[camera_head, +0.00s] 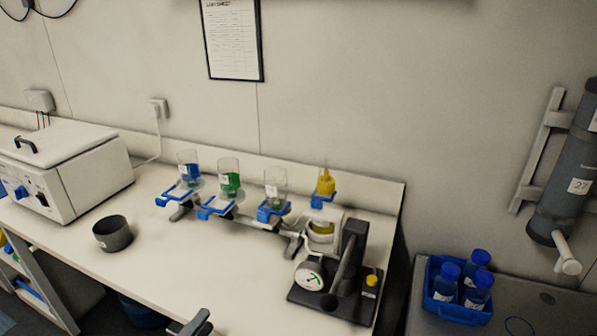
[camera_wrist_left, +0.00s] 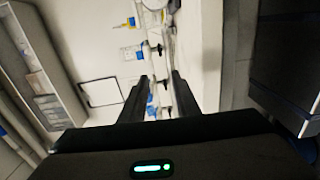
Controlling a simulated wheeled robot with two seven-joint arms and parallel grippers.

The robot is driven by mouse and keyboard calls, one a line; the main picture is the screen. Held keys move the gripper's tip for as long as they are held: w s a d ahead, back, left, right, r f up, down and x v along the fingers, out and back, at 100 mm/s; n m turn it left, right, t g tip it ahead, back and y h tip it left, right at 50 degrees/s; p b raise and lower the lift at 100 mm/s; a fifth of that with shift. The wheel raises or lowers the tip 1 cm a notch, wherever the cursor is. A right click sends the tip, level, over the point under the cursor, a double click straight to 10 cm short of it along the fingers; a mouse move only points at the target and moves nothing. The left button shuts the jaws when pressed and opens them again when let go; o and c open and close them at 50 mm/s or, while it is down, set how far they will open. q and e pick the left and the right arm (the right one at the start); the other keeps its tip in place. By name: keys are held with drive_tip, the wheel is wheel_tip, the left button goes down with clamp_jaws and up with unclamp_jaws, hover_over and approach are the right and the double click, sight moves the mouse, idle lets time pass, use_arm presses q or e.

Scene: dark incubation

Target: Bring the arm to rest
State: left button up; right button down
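My left gripper (camera_wrist_left: 159,88) shows in the left wrist view with its two dark fingers apart and nothing seen between them. In the head view only a grey piece of it (camera_head: 191,325) shows at the bottom edge, in front of the bench (camera_head: 165,285); the rest is cut off. My right gripper is in neither view.
On the bench stand a white lidded box (camera_head: 75,168), a dark round bowl (camera_head: 112,234), several vessels in blue holders (camera_head: 218,205) and a black-based device (camera_head: 335,290). A blue crate of bottles (camera_head: 455,308) stands right. The bench's front middle is clear.

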use_arm(q)
drive_tip(key=s+d+f+m+g+y, duration=0.2)
drive_tip(key=s+d+f+m+g, duration=0.2)
drive_tip(key=s+f+m+g, duration=0.5)
drive_tip(key=s+a+f+m+g+y, duration=0.2)
drive_tip(key=s+a+f+m, duration=0.15)
drive_tip(key=s, duration=0.45)
drive_tip(key=s+a+f+m+g+y, duration=0.25)
drive_tip(key=s+f, duration=0.25)
drive_tip(key=s, duration=0.3)
wheel_tip(320, 180, down, 29)
drive_tip(key=s+a+f+g+b, duration=0.1)
drive_tip(key=s+a+f+g, duration=0.1)
drive_tip(key=s+f, duration=1.6)
drive_tip(key=shift+s+a+f+m+b, duration=0.3)
drive_tip(key=shift+s+a+m+b, duration=0.1)
drive_tip(key=shift+s+a, duration=0.15)
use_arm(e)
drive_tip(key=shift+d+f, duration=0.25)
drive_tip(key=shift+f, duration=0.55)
